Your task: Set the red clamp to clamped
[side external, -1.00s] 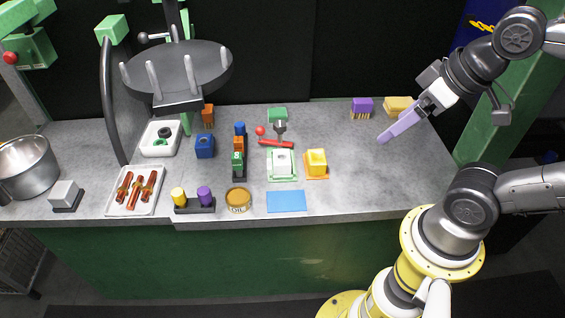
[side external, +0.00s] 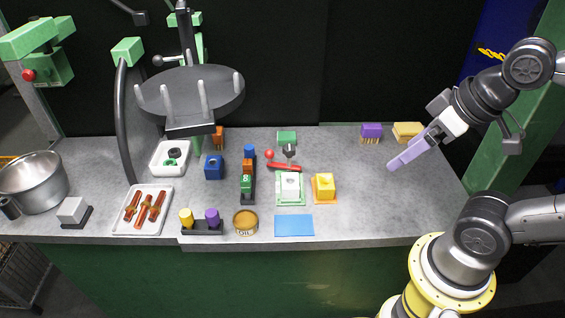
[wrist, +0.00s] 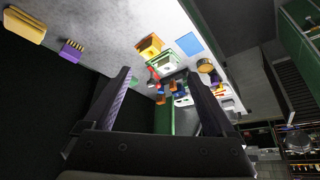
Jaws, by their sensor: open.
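The red clamp (side external: 284,167) has a red handle lying low and nearly flat across the bench, with a red ball (side external: 269,154) at its left and a dark metal upright behind. A green block (side external: 287,137) stands just behind it. I cannot tell whether the clamp is closed. My gripper (side external: 399,159), with light purple fingers, hangs above the right part of the bench, well to the right of the clamp and apart from it. In the wrist view my gripper (wrist: 158,76) is open and empty, and the clamp shows small and partly crowded by other things between the fingers.
A white block on a green-edged tray (side external: 291,203) stands in front of the clamp, with a yellow block (side external: 324,187) to its right. A blue-orange-green stack (side external: 247,175) is to its left.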

